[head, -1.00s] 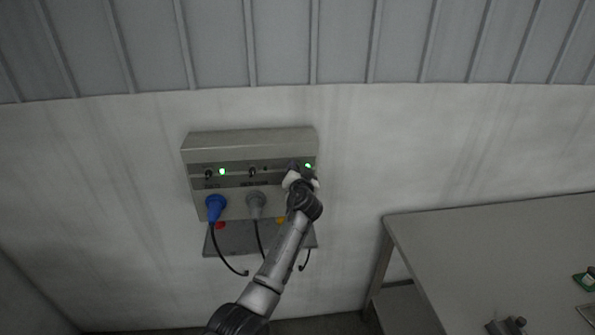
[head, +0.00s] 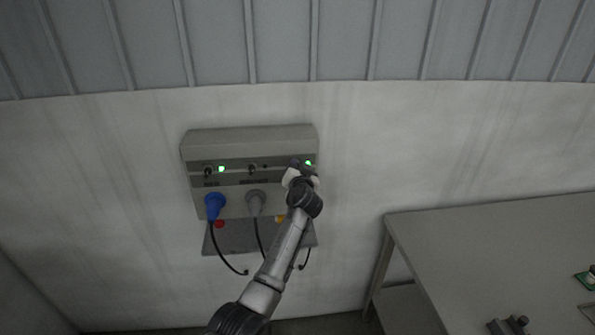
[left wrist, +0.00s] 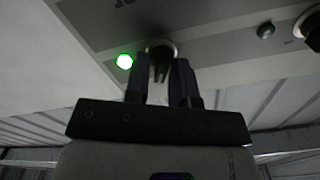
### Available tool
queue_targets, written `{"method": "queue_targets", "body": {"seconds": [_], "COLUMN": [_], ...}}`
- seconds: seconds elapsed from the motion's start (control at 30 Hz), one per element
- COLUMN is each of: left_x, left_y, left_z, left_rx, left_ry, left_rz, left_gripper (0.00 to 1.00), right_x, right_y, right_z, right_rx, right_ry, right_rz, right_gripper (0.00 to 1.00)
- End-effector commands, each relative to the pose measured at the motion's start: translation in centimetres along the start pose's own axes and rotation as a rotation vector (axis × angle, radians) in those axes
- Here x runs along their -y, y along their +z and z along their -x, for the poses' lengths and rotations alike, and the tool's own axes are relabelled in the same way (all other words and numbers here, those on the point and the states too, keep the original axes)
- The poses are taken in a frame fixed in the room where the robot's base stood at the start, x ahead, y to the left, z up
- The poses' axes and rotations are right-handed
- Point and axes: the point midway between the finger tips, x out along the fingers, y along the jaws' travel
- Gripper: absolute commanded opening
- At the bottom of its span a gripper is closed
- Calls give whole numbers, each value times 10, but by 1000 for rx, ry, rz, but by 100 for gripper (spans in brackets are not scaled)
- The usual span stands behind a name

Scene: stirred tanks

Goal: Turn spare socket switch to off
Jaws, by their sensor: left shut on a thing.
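A grey socket panel (head: 250,140) is on the wall, with a row of switches along its front. My left gripper (head: 300,169) is at the right end of this row and hides the rightmost switch in the head view. In the left wrist view, my left gripper (left wrist: 165,78) is shut on that switch (left wrist: 161,52), with one finger on each side of its lever. A lit green lamp (left wrist: 124,61) is beside it and also shows in the head view (head: 308,163). The switch labels are too small to read. My right gripper is not in view.
The left switch (head: 208,172) has a lit green lamp (head: 221,169); the middle switch (head: 252,169) has a dark lamp (head: 265,167). Below are a blue plug (head: 214,206) and a grey plug (head: 255,203) with hanging cables. A grey table (head: 480,245) stands at right.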

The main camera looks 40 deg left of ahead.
Motion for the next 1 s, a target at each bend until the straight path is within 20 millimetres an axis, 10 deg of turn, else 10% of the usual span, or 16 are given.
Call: {"method": "queue_targets", "body": {"seconds": [0.5,1.0], "left_x": [-1,4], "left_y": [7,4], "left_z": [0,0], "left_rx": [-3,-1], "left_ry": [0,0], "left_rz": [443,844], "left_gripper": [0,0], "right_x": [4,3], "right_y": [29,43], "right_z": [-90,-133], "right_rx": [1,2], "right_ry": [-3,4], "right_rz": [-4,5], "right_gripper": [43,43]}}
